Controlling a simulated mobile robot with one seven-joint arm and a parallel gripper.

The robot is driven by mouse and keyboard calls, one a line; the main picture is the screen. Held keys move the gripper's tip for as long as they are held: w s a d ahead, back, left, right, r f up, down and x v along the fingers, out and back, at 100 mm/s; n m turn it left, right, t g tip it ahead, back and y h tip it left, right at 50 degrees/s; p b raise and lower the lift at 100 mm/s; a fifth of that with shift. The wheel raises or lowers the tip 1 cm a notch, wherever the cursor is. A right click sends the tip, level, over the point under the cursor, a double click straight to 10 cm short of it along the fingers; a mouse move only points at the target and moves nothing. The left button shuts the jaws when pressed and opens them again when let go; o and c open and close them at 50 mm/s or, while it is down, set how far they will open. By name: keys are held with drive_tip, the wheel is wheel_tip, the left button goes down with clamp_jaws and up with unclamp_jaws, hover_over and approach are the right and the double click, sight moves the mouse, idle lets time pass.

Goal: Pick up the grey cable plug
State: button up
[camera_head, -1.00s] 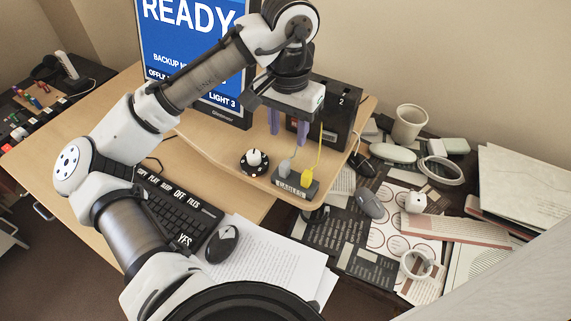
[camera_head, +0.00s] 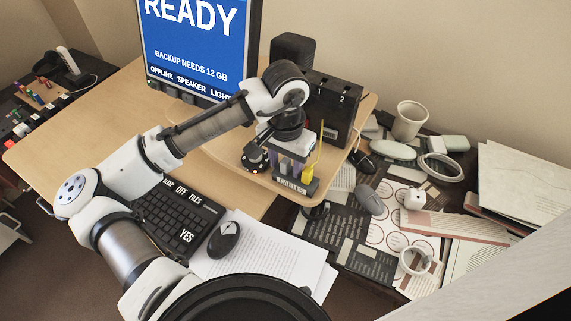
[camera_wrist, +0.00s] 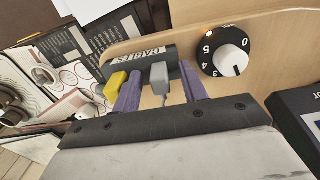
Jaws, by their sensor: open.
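The grey cable plug (camera_wrist: 158,76) stands in the dark holder marked CABLES (camera_wrist: 116,66) in the wrist view, with its grey cable trailing toward my gripper. My gripper (camera_wrist: 160,69) is open, with one purple finger on each side of the plug; I cannot tell whether either finger touches it. The yellow plug (camera_wrist: 115,86) is in the same holder, just outside the left finger. In the head view my gripper (camera_head: 285,165) is low over the holder (camera_head: 291,186), and the grey plug is mostly hidden by the fingers. The yellow plug (camera_head: 307,174) shows beside them.
A numbered dial (camera_wrist: 225,51) sits right of the holder in the wrist view. A dark box marked 1 and 2 (camera_head: 333,111) stands behind my gripper. A monitor (camera_head: 199,45) and keyboard (camera_head: 178,213) are to the left. Papers and clutter cover the right-hand desk.

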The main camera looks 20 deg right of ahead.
drive_tip(key=shift+c, duration=0.2)
clamp_jaws()
